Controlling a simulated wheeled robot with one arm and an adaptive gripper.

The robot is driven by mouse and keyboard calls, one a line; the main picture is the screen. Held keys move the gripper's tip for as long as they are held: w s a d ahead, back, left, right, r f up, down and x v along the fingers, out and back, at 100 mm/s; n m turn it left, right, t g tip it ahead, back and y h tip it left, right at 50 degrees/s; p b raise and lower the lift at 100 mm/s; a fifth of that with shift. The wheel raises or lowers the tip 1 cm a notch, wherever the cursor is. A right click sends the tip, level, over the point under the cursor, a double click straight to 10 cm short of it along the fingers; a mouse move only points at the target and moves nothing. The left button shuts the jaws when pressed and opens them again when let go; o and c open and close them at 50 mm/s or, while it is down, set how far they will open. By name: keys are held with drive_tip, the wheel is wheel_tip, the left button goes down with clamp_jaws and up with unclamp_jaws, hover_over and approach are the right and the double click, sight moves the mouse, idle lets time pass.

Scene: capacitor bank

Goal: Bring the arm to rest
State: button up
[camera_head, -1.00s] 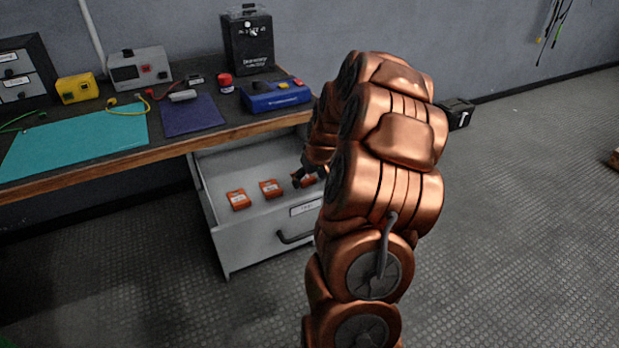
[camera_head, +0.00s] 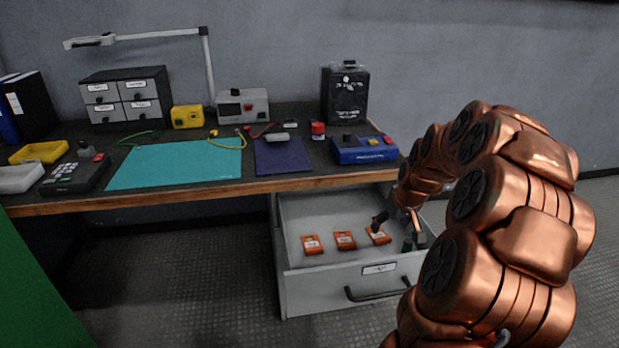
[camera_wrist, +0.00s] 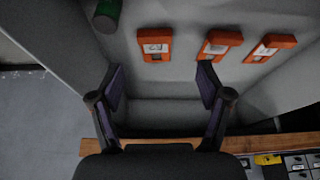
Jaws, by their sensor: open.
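My copper arm (camera_head: 510,210) reaches over the open drawer (camera_head: 335,290) under the workbench. My gripper (camera_head: 399,228) is above the right part of the drawer, partly hidden by the arm. In the wrist view my gripper (camera_wrist: 160,85) has its two dark fingers spread wide, with nothing between them. Three orange blocks (camera_head: 345,240) lie in a row in the drawer; one of them (camera_wrist: 154,44) shows just beyond the fingers in the wrist view. A dark green cylinder (camera_wrist: 107,15) is also in the drawer, near the top edge of that view.
The workbench edge (camera_head: 180,197) runs above and behind the drawer. On the bench are a teal mat (camera_head: 175,163), a blue device (camera_head: 364,150), a black box (camera_head: 345,95) and a grey meter (camera_head: 242,105). A green panel (camera_head: 30,290) stands at lower left. The floor before the drawer is clear.

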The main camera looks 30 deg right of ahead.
drive_tip(key=shift+a+r, duration=0.1)
drive_tip(key=s+a+r+n+g+y+p, duration=0.1)
drive_tip(key=s+a+r+p, duration=0.2)
drive_tip(key=a+r+p, duration=0.55)
drive_tip(key=s+a+r+n+g+y+p, duration=0.1)
drive_tip(key=s+a+r+p, duration=0.2)
drive_tip(key=a+r+p, duration=0.8)
drive_tip(key=s+a+r+g+p, duration=0.2)
drive_tip(key=s+a+r+p, duration=0.3)
drive_tip(key=s+a+r, duration=0.2)
drive_tip(key=s+a+r+n+g+p, duration=0.1)
drive_tip(key=s+a+r+p, duration=0.4)
drive_tip(key=s, duration=0.7)
drive_tip(key=a+r, duration=0.2)
drive_tip(key=a, duration=0.1)
drive_tip(key=shift+s+a+r+g+h, duration=0.2)
drive_tip(key=shift+s+r+g+h, duration=0.1)
drive_tip(key=shift+r+g+h, duration=0.1)
drive_tip(key=shift+s, duration=0.4)
drive_tip(key=shift+c, duration=1.4)
drive_tip(key=c, duration=0.3)
drive_tip(key=shift+a, duration=0.15)
